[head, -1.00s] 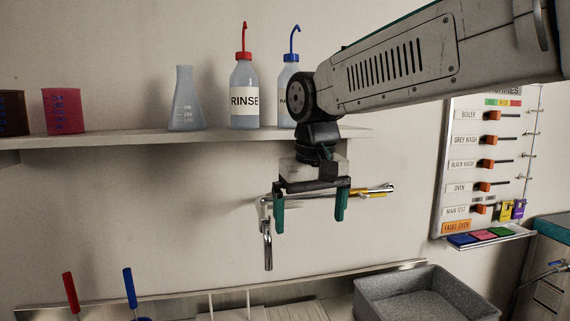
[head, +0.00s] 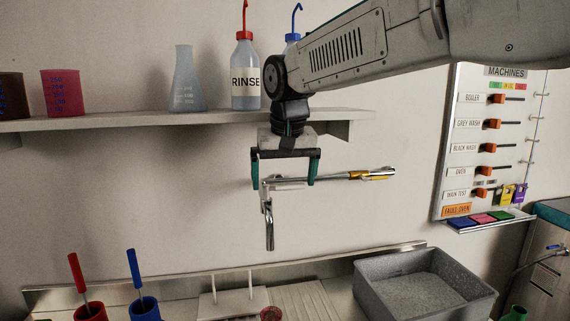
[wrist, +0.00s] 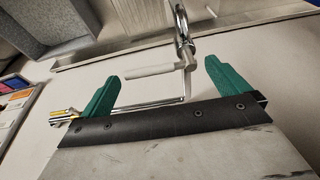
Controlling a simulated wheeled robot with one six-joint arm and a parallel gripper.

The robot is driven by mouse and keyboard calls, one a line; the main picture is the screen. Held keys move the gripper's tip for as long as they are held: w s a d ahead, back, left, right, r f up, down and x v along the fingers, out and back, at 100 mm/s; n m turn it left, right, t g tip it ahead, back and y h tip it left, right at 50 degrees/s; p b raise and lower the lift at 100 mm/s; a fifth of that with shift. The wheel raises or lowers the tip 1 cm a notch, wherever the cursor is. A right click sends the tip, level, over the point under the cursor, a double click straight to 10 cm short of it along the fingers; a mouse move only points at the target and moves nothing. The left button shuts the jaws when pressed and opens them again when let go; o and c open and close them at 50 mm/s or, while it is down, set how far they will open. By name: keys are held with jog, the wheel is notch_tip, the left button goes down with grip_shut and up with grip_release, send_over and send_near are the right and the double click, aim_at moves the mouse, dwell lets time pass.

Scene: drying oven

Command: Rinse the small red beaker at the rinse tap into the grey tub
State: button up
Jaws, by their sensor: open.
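My gripper (head: 284,184) is open and empty, fingers pointing down, in front of the wall tap. In the wrist view both green fingers (wrist: 160,78) are apart, with the chrome tap (wrist: 184,40) showing beyond them. The tap (head: 268,225) has a bent-down spout and a yellow-banded end on the right. The grey tub (head: 371,297) stands below and right of it, empty as far as I see; it also shows in the wrist view (wrist: 47,46). A red beaker with blue markings (head: 62,92) stands on the shelf. A small reddish round thing (head: 271,313) is cut off at the bottom edge; I cannot tell what it is.
The shelf (head: 130,124) also carries a dark beaker (head: 10,94), a flask (head: 188,85), a RINSE bottle (head: 246,75) and a blue-capped bottle. Red (head: 90,310) and blue (head: 145,308) cups holding handled tools stand low left. A machines board (head: 480,140) hangs right.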

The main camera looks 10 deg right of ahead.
jog(key=shift+f, duration=0.15)
jog(key=c, duration=0.8)
jog(key=shift+s+a+m+h, duration=0.1)
jog(key=shift+s+m+h, duration=0.15)
jog(key=shift+m, duration=0.6)
jog(key=shift+s+a+m+h, duration=0.15)
jog(key=shift+s+m, duration=0.15)
jog(key=shift+m, duration=0.55)
jog(key=shift+c, duration=0.2)
jog(key=shift+s+a+m+g+h, duration=0.15)
jog(key=shift+s+m+g+h, duration=0.15)
jog(key=shift+m, duration=0.7)
jog(key=shift+w+d+n, duration=0.2)
jog(key=shift+w+n, duration=0.1)
jog(key=shift+n, duration=0.7)
